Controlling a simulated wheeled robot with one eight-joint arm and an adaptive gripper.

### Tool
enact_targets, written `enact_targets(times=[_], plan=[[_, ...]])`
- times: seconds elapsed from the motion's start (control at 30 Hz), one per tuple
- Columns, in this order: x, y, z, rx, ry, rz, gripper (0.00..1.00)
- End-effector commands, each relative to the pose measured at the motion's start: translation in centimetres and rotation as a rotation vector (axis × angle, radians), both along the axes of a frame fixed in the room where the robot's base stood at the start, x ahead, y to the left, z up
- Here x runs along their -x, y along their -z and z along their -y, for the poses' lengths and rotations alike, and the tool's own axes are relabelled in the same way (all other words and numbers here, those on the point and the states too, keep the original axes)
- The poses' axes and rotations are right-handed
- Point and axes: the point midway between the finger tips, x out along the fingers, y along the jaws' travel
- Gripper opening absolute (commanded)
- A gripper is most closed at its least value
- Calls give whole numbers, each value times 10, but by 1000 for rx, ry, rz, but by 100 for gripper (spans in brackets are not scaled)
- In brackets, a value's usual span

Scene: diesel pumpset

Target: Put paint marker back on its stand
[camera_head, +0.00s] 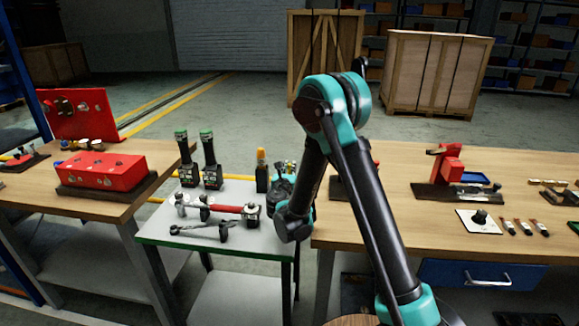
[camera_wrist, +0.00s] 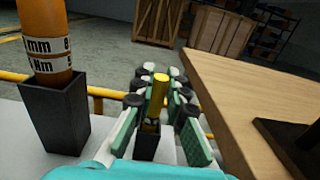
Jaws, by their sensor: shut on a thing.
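The yellow paint marker (camera_wrist: 160,88) shows upright and slightly tilted between the green-padded fingers of my gripper (camera_wrist: 161,100) in the wrist view. My gripper is shut on it. A small black square stand (camera_wrist: 147,147) is directly below the marker. The marker's lower end meets the stand's top, but I cannot tell whether it is seated inside. In the head view my gripper (camera_head: 287,172) is over the right edge of the small grey-topped table (camera_head: 175,230), partly hidden by my arm. I cannot make out the marker there.
An orange-handled tool stands in a black holder (camera_wrist: 54,118) left of my gripper; the holder also shows in the head view (camera_head: 262,182). Two cordless tools (camera_head: 188,172) and several wrenches are further left. A wooden bench (camera_wrist: 235,110) adjoins on the right.

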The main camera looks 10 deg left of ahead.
Motion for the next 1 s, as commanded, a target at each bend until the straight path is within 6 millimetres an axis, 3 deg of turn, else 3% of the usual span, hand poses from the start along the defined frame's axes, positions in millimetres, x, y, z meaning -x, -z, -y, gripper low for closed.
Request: enact_targets(times=[0.03,0.23,0.67,1.0], plan=[[0,1,0,0,0,0,14],[0,0,0,0,0,0,37],[0,-8,0,0,0,0,37],[0,-59,0,0,0,0,37]])
